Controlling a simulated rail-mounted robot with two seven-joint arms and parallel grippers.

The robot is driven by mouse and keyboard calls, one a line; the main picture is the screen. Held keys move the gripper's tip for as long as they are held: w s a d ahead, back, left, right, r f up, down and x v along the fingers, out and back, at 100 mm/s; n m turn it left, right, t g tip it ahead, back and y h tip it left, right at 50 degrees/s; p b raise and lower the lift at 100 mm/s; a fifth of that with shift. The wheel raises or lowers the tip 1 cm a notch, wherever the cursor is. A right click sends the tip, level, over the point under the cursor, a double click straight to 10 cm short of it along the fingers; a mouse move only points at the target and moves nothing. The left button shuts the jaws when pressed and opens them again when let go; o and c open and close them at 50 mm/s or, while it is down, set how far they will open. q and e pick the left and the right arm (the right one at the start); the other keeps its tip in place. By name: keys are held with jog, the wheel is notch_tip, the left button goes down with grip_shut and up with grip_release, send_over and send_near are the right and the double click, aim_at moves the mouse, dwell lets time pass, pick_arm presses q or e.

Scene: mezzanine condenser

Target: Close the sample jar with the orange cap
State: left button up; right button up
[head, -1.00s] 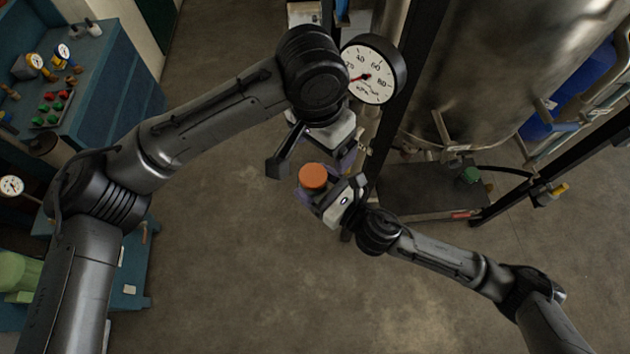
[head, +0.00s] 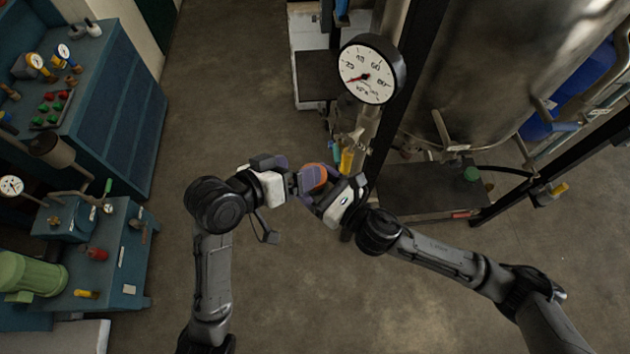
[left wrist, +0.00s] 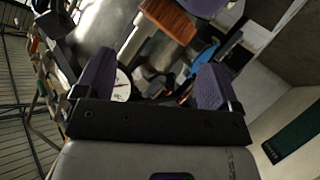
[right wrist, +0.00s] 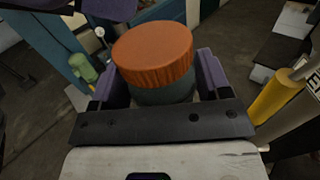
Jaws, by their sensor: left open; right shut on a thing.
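The orange cap (head: 315,174) sits level on top of the sample jar, close to its rim. In the right wrist view the cap (right wrist: 154,50) covers the mouth of the grey-green jar (right wrist: 163,92); I cannot tell how tightly it is on. My right gripper (right wrist: 160,78) is shut around the jar body below the cap. My left gripper (head: 290,180) is open, beside the cap on its left. In the left wrist view the cap's ridged side (left wrist: 170,18) shows beyond the open purple fingers, not between them.
A pressure gauge (head: 371,69) and yellow-handled valve (head: 347,160) stand just behind the grippers. A large steel tank (head: 480,60) is at right. A blue bench (head: 110,90) with fittings is at left. The floor (head: 290,290) in front is clear.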

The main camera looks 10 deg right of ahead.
pick_arm(q)
jog(key=s+a+f+n+y, duration=0.2)
jog(key=s+a+f+y, duration=0.15)
jog(key=a+f, duration=0.3)
jog(key=s+a+f+n+y, duration=0.2)
jog(key=s+a+f, duration=0.35)
jog(key=f, duration=0.25)
jog(key=s+a+f+g+y, duration=0.1)
jog(key=s+a+f, duration=0.3)
jog(key=s, duration=0.4)
jog(key=s+a+f+g+y, duration=0.2)
jog(key=s+a+f+y, duration=0.1)
jog(key=s+a, duration=0.3)
jog(key=shift+s+a+f+y, duration=0.4)
jog(key=shift+s+y, duration=0.45)
jog(key=shift+s, duration=0.4)
